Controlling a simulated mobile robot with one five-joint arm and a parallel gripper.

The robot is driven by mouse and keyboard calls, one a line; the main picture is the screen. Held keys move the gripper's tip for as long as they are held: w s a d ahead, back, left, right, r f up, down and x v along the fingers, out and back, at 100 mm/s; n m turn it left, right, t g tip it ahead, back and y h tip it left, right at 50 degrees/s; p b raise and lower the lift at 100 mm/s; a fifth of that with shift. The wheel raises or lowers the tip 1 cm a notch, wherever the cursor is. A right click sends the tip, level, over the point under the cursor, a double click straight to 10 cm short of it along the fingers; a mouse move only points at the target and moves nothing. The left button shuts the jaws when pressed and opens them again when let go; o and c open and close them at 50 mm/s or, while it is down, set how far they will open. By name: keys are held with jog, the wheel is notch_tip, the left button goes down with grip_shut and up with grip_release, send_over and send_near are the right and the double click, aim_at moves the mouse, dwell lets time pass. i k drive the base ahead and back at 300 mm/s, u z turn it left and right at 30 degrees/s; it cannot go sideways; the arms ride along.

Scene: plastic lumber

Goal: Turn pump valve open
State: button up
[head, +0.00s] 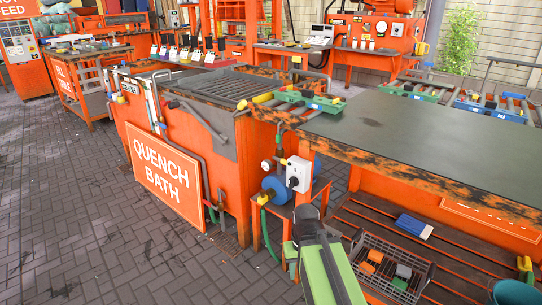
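A blue round pump (275,189) stands on a small orange stand between the quench bath and the long workbench. A white box (299,173) with a dark round knob is beside it, upper right. A small yellow handle (282,161) on the pipework above the pump looks like the valve; its exact position is too small to tell. A round gauge (266,165) is just left of it. My green and dark arm rises from the bottom edge. Its dark far end, where my gripper (308,214) seems to be, is below the white box, apart from the yellow handle. The fingers cannot be made out.
The orange quench bath (222,152) with its sign is left of the pump. The long workbench (420,135) extends right, with a wire basket (390,268) and a blue-and-white block (413,226) on its lower slats. A green hose hangs under the pump. Paved floor at left is clear.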

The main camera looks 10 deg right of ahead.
aim_at(283, 161)
jog(key=u, duration=0.7)
jog(key=i, duration=1)
jog(key=u, duration=0.75)
